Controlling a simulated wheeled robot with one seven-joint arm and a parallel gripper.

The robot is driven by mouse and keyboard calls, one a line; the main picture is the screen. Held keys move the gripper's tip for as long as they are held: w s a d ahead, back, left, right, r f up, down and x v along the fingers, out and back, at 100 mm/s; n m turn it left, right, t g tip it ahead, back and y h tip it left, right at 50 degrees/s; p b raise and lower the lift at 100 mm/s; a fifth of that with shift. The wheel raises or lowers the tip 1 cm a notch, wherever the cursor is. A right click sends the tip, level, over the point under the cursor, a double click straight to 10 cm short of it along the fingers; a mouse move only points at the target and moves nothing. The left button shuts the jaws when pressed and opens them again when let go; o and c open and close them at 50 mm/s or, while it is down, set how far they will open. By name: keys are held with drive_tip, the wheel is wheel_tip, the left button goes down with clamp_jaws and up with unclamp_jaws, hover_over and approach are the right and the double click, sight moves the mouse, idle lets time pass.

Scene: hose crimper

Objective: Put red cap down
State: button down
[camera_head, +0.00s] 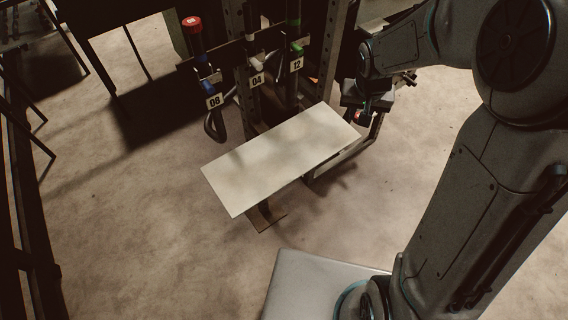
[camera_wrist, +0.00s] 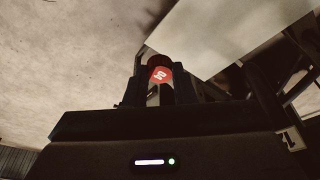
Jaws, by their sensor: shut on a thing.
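The red cap (camera_wrist: 160,74) shows in the wrist view as a dark round piece with a red face and a white mark. My gripper (camera_wrist: 162,88) is shut on it, with a dark finger on each side. In the head view my gripper (camera_head: 360,106) is at the right end of the pale board, and a small bit of red (camera_head: 359,118) shows at its fingers. The cap is mostly hidden there. I cannot tell whether the cap touches anything below it.
The pale flat board (camera_head: 280,158) is bare, on a stand; its edge also shows in the wrist view (camera_wrist: 205,35). Behind it stands a dark rack with hoses and tags 06 (camera_head: 214,101), 04 and 12. Another red-topped piece (camera_head: 192,23) stands at the rack's left. Open floor lies around.

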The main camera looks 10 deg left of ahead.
drive_tip(key=s+a+b, duration=0.3)
drive_tip(key=a+b, duration=0.2)
drive_tip(key=b, duration=0.3)
hover_over(288, 155)
drive_tip(key=f, duration=0.6)
drive_tip(key=shift+s+d+f, duration=0.15)
drive_tip(key=shift+s+f, duration=0.1)
drive_tip(key=shift+s, duration=0.1)
drive_tip(key=shift+f, duration=2.05)
drive_tip(key=shift+f+b, duration=0.2)
drive_tip(key=shift+b, duration=0.15)
drive_tip(key=c, duration=1.2)
unclamp_jaws()
